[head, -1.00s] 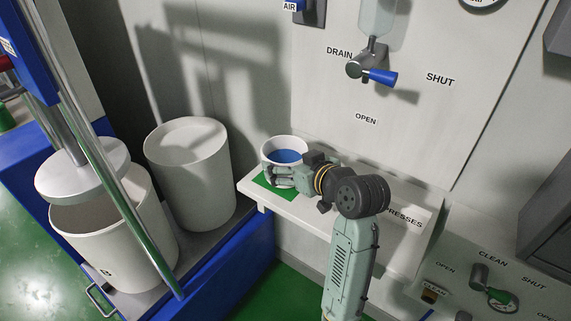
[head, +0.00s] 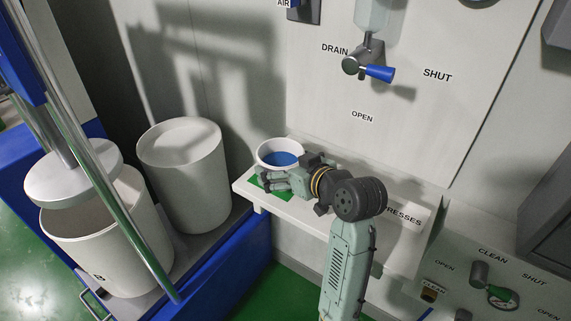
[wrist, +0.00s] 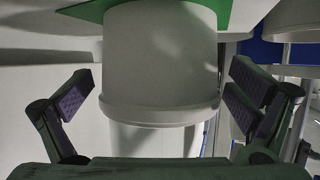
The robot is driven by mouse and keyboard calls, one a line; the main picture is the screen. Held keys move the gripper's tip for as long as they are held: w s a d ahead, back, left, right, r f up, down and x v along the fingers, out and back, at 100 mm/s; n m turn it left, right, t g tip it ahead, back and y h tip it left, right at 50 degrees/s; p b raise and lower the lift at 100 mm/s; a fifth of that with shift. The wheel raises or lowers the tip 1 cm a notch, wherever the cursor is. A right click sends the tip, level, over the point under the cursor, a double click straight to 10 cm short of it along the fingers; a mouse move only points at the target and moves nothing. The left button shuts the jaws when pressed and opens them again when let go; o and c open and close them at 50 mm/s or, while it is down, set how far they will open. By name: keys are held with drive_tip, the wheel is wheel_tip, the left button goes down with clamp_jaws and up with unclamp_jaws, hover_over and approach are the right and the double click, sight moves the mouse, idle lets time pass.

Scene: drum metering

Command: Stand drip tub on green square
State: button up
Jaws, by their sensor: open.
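The drip tub (head: 265,161) is a white round tub with blue inside, upright on the wall shelf. The green square (head: 256,185) lies under and in front of it, partly hidden by my gripper (head: 262,180). In the wrist view the picture is upside down: the tub (wrist: 160,60) has its rim low in the frame and its base over the green square (wrist: 90,10). My gripper (wrist: 165,95) is open, one finger off each side of the tub, with gaps to both. The tub's exact base outline is hidden in the head view.
The shelf (head: 310,210) is narrow, with the panel wall behind it. A drain valve with a blue handle (head: 380,73) is above. A white drum (head: 185,175) and an open drum (head: 110,240) stand on the blue-edged platform at left.

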drive_tip(key=shift+r, duration=0.15)
drive_tip(key=b+v, duration=0.1)
drive_tip(key=v, duration=1.1)
drive_tip(key=shift+b, duration=0.35)
idle(1.7)
